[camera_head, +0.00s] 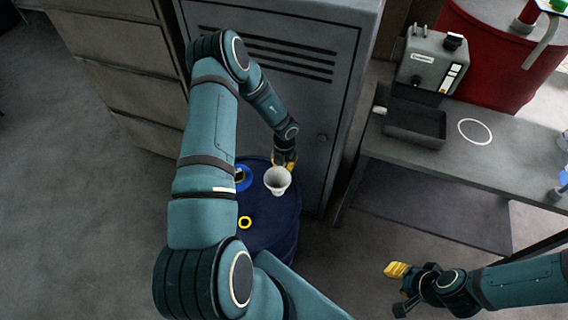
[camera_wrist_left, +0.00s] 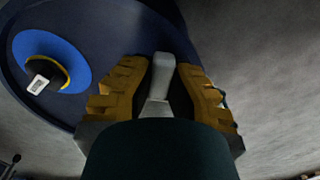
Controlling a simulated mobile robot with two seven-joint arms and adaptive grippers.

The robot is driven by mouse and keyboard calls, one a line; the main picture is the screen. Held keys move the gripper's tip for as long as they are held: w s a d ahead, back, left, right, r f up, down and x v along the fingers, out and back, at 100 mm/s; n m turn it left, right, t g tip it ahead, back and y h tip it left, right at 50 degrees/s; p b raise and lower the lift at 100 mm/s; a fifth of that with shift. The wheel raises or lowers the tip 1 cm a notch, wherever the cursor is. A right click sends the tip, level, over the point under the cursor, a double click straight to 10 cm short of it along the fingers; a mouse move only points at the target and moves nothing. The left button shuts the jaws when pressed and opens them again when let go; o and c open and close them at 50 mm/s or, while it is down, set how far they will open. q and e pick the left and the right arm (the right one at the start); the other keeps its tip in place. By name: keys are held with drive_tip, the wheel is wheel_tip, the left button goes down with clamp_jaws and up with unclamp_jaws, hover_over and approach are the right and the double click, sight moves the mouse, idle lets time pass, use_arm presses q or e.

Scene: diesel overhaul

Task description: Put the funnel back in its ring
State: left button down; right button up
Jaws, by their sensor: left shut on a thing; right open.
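The funnel (camera_head: 278,181) is a white cone with its wide mouth up, over the right part of a dark blue drum top. My left gripper (camera_head: 285,162) is at its far side, shut on it. In the left wrist view a pale grey part of the funnel (camera_wrist_left: 161,78) stands between the yellow fingers; the rest is hidden. My right gripper (camera_head: 396,270) is open and empty at lower right.
The drum (camera_head: 272,238) carries a blue disc (camera_wrist_left: 78,58) with a black fitting. A grey cabinet (camera_head: 325,110) stands behind it. On the bench (camera_head: 440,160) are a grey machine (camera_head: 428,62) and dark tray (camera_head: 414,125). A red drum (camera_head: 495,75) stands behind.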

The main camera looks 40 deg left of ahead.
use_arm(q)
drive_tip(key=shift+f, duration=0.5)
drive_tip(key=c, duration=1)
unclamp_jaws()
drive_tip(key=shift+c, duration=0.2)
